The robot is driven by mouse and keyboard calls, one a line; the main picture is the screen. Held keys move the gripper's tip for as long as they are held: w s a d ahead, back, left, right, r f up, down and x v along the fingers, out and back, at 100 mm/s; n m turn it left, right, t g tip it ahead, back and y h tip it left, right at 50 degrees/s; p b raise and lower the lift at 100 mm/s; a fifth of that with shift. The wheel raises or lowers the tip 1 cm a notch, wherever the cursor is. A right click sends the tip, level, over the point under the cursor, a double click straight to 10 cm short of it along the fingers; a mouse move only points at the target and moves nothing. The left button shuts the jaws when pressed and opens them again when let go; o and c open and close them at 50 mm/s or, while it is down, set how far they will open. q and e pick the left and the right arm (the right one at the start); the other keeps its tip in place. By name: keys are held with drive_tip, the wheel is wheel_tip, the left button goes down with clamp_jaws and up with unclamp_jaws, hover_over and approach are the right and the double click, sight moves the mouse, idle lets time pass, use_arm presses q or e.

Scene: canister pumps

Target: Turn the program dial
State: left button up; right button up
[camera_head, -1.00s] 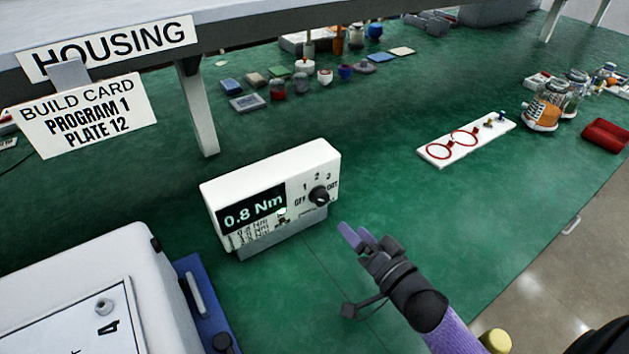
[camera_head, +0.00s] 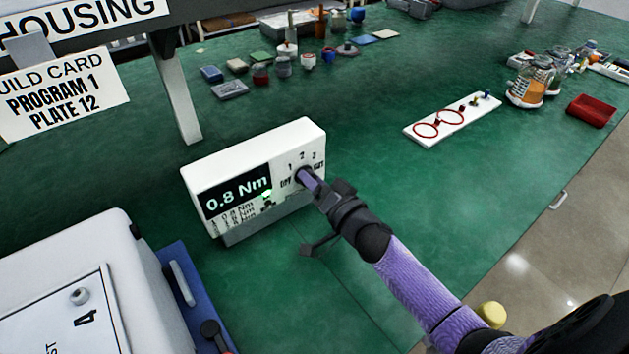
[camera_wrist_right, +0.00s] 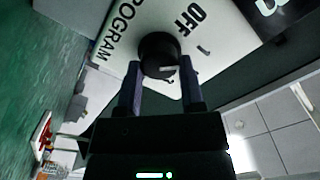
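The white controller box (camera_head: 250,160) stands on the green bench. Its display (camera_head: 237,197) reads 0.8 Nm. The black program dial is mostly hidden by my gripper in the head view. It shows in the wrist view as a round black knob (camera_wrist_right: 158,50) with a white mark, beside the labels OFF, 1 and 2. My right gripper (camera_wrist_right: 161,76) has its two purple fingers spread, one on each side of the dial's near edge. I cannot tell whether they touch it. In the head view, this gripper (camera_head: 310,181) is at the box's front. My left gripper is out of view.
A build card (camera_head: 62,96) reads PROGRAM 1, PLATE 12. A white cabinet (camera_head: 75,265) stands at lower left by a blue mat (camera_head: 190,322). A white board with red rings (camera_head: 412,133), jars (camera_head: 530,80) and a red tray (camera_head: 592,108) lie farther right.

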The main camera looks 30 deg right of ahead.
clamp_jaws()
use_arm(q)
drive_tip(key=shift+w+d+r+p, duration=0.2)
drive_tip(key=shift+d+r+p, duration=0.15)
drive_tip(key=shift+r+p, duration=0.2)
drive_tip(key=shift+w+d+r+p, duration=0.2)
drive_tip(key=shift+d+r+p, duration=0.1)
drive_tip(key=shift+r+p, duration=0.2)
use_arm(e)
drive_tip(key=n, duration=0.8)
drive_tip(key=shift+a+n, duration=0.15)
drive_tip(key=shift+n, duration=0.25)
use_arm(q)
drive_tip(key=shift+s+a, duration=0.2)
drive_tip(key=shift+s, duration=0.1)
use_arm(e)
drive_tip(key=o, duration=0.5)
unclamp_jaws()
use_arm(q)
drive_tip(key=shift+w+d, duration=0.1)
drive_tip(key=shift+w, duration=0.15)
use_arm(e)
drive_tip(key=shift+o, duration=0.2)
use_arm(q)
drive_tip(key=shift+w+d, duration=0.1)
